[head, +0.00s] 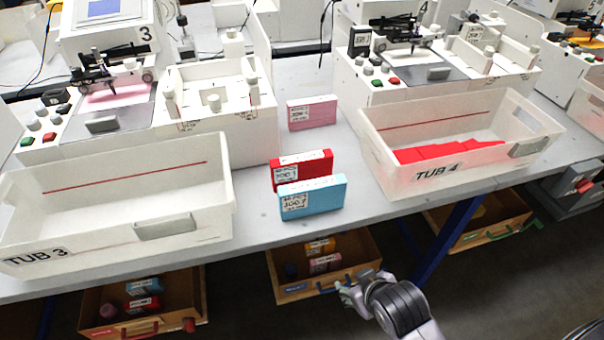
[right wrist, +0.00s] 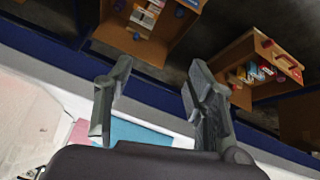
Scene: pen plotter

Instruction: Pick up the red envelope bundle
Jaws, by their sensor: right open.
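The red envelope bundle (head: 318,163) stands on edge on the grey table between the two tubs, with a white label at its left end. A light blue bundle (head: 322,196) stands right in front of it and hides its lower part. My right gripper (head: 352,292) is in front of the table edge, below and to the right of the bundles, apart from them. In the right wrist view its two fingers (right wrist: 160,85) are spread with nothing between them. The light blue bundle (right wrist: 140,132) shows behind them; I cannot make out the red one there. My left gripper is not in view.
Tub 3 (head: 90,208) stands empty at left; tub 4 (head: 385,165) at right holds red envelopes. A pink bundle (head: 312,112) stands behind the red one. Plotters stand behind the tubs. Open wooden drawers (head: 290,292) hang below the table. Bare table lies beside the bundles.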

